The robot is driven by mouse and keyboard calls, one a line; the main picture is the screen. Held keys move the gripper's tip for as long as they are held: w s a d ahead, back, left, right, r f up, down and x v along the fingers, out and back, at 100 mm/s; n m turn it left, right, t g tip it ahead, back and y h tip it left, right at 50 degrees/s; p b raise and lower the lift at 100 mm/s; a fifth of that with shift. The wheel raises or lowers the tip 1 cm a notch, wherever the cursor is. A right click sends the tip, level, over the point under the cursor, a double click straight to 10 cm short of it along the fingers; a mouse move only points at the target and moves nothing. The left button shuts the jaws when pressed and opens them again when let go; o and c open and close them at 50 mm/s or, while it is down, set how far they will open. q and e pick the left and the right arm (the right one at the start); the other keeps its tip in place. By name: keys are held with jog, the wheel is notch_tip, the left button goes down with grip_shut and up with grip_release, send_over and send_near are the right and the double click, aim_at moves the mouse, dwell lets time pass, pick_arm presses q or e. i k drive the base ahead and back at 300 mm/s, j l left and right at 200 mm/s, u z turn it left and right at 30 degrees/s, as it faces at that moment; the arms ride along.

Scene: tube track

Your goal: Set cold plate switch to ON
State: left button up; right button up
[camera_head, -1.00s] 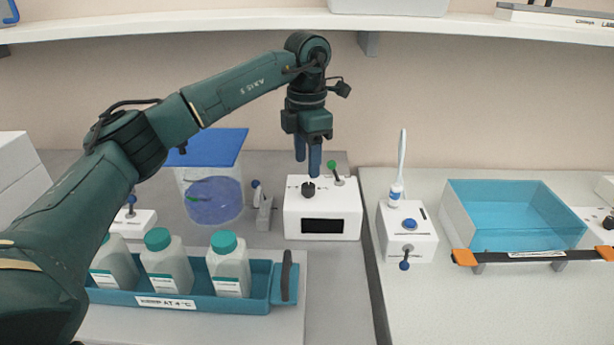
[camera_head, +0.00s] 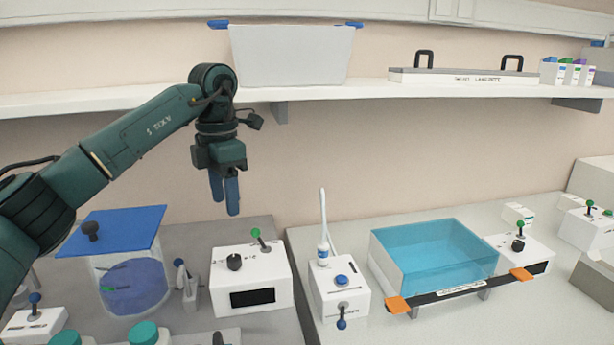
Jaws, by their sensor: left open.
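My left gripper (camera_head: 225,205) hangs fingers down, open and empty. It appears above the white box (camera_head: 278,295) with a black knob (camera_head: 234,262), a green-tipped toggle (camera_head: 256,235) and a dark display, apart from it. Another white box (camera_head: 358,290) has a blue button and a blue-tipped toggle (camera_head: 342,322) on its front. A small white box (camera_head: 25,330) at lower left carries a blue-tipped toggle (camera_head: 36,300). I cannot tell which toggle is the cold plate's; no label is readable. My right gripper is out of view.
A blue-lidded clear container (camera_head: 115,228) stands left of the knob box. Green bottle caps (camera_head: 143,332) show at the bottom edge. A blue water bath (camera_head: 440,250) stands right. A shelf (camera_head: 330,98) with a white bin (camera_head: 290,55) runs above.

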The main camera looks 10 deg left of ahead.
aim_at(259, 240)
jog(key=k, duration=1)
